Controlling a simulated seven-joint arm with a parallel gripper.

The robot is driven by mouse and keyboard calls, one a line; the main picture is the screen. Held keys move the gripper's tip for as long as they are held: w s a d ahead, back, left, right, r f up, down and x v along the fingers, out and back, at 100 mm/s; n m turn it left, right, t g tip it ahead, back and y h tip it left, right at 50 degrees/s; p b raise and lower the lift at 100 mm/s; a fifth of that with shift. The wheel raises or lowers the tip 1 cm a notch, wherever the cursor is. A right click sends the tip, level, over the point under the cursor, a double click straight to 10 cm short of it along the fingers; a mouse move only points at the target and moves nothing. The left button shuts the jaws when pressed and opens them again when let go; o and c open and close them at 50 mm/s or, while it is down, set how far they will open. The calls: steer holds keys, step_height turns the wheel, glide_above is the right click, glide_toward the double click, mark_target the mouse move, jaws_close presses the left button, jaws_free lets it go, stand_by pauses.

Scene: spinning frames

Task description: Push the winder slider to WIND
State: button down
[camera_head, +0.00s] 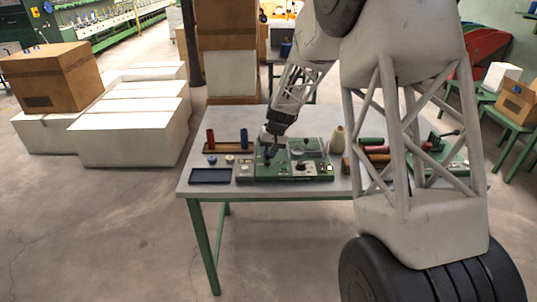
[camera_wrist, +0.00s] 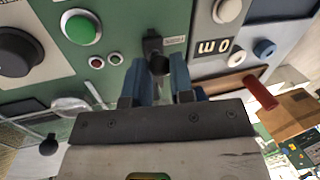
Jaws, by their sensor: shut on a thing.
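The winder's green control panel (camera_head: 300,177) stands on the grey table in the head view, and it fills the upper part of the wrist view (camera_wrist: 125,20). The winder slider is a small dark knob (camera_wrist: 159,65) on a black mount beside a small label plate, whose text I cannot read. My gripper (camera_head: 268,145) reaches down to the panel's left part. In the wrist view my gripper's blue fingers (camera_wrist: 163,70) stand on either side of the knob, shut on it. The fingers hide part of the knob, and the slider's track is not clear.
A green push button (camera_wrist: 82,27), two small buttons and a black dial (camera_wrist: 18,52) are near the fingers. A rack (camera_head: 228,149) with red and blue bobbins stands behind left. A dark tray (camera_head: 210,176) lies front left. A cream cone (camera_head: 337,139) stands right.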

steer(key=shift+w, duration=2.4)
steer(key=c, duration=1)
jaws_free()
steer(key=shift+v, duration=3.95)
